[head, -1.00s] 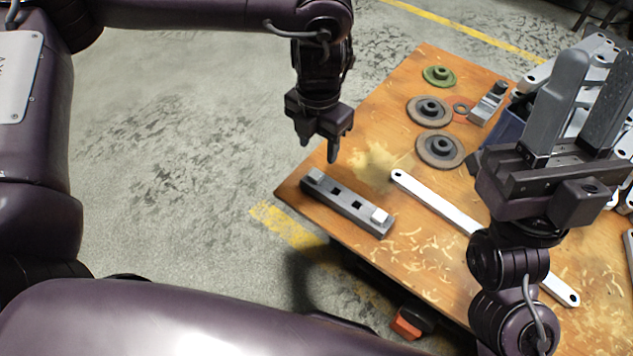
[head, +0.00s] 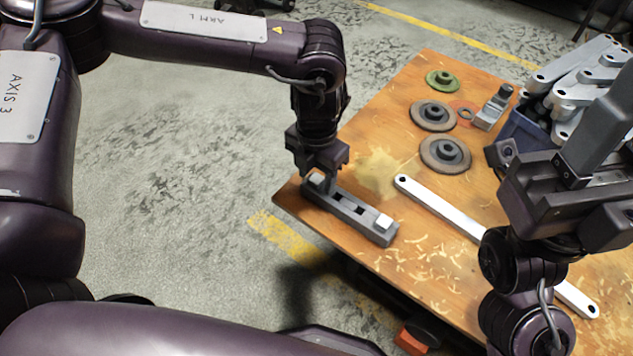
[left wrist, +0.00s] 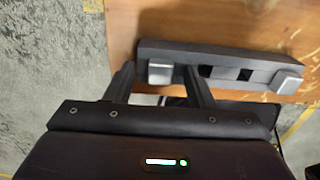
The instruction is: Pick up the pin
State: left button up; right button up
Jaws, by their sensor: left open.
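A long dark grey block (head: 350,215) with square holes lies near the left edge of the wooden table. A pale square-headed pin (head: 317,179) stands in its left end and another pale pin (head: 384,222) in its right end. My left gripper (head: 323,182) points down at the left end of the block. In the left wrist view its open fingers (left wrist: 160,80) are on either side of the left pin (left wrist: 160,72); whether they touch it I cannot tell. My right gripper (head: 610,130) is cut off by the right edge of the head view, its fingers partly hidden.
A white flat bar (head: 440,208) lies right of the block. Several round flanged parts (head: 445,153) and a small metal bracket (head: 494,108) lie farther back. A blue bin (head: 522,135) of metal brackets stands at the right. Wood shavings litter the table (head: 400,260).

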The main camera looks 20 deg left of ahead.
pick_arm(q)
grip_shut()
